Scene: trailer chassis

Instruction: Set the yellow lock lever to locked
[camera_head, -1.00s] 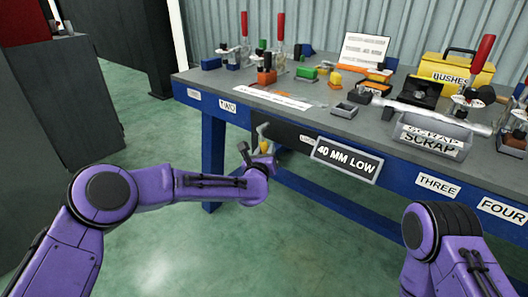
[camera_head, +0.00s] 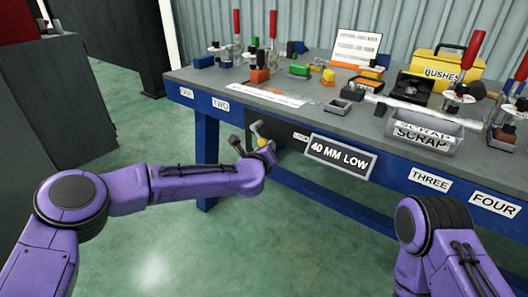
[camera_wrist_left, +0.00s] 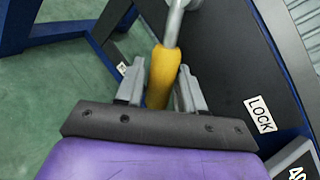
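The yellow lock lever (camera_wrist_left: 163,75) hangs from a grey metal rod at the dark panel (camera_wrist_left: 215,50) under the bench top. In the left wrist view it lies between the two fingers of my left gripper (camera_wrist_left: 160,90), which stand apart on either side of it. Firm contact cannot be made out. In the head view my left gripper (camera_head: 252,150) is at the panel and hides most of the lever; a little yellow (camera_head: 262,142) shows. A white LOCK label (camera_wrist_left: 260,113) is on the panel to the right of the lever. My right gripper is out of view.
A blue workbench (camera_head: 400,170) carries clamps, small blocks, a yellow BUSHES box (camera_head: 450,70) and a grey SCRAP tray (camera_head: 425,133). A 40 MM LOW sign (camera_head: 340,155) hangs at its front edge, right of the lever. The green floor before the bench is clear.

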